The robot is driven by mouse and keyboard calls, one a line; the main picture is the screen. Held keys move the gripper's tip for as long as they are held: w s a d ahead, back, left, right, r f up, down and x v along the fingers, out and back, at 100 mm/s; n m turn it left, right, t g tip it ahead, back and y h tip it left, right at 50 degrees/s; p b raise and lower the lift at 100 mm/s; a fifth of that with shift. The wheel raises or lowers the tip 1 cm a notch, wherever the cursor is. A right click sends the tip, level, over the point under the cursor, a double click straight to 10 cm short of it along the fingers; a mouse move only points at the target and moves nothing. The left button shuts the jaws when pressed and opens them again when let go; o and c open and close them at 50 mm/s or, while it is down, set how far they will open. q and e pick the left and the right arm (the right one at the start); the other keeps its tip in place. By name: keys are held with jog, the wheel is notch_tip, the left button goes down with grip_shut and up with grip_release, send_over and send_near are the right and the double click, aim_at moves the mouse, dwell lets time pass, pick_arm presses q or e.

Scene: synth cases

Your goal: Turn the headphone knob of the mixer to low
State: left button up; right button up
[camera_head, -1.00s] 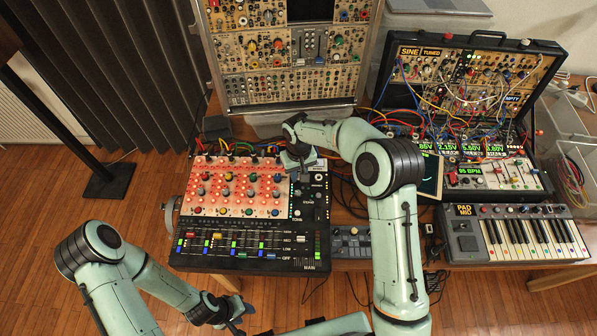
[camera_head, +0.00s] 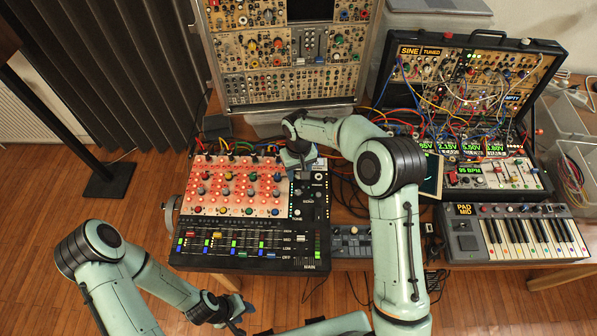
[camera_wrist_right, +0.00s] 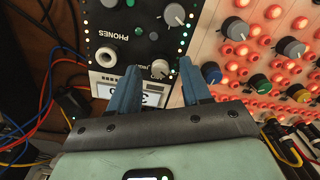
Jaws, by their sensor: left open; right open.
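The mixer (camera_head: 245,262) has a red-lit panel of knobs and a black side strip and fader section. My right gripper (camera_head: 298,172) is over the top of that black strip, hiding part of it. In the right wrist view, the open blue fingers of my right gripper (camera_wrist_right: 160,66) stand either side of a grey knob (camera_wrist_right: 160,69); contact cannot be told. The upside-down label PHONES (camera_wrist_right: 106,35) is on the strip beside a larger grey knob (camera_wrist_right: 173,14) and a round jack (camera_wrist_right: 107,57). My left gripper (camera_head: 238,318) is open, below the mixer's front edge.
A modular rack (camera_head: 290,85) stands behind the mixer. A patched synth case (camera_head: 465,75) and a small keyboard (camera_head: 515,235) are at the right. Loose cables (camera_wrist_right: 40,105) lie beside the mixer. Cable plugs (camera_wrist_right: 285,140) stand along its edge.

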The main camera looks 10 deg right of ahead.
aim_at(298, 175)
notch_tip(298, 175, up, 12)
jog(key=shift+r+p, duration=0.25)
jog(key=shift+p, duration=0.15)
jog(key=shift+f, duration=0.1)
dwell(0.3)
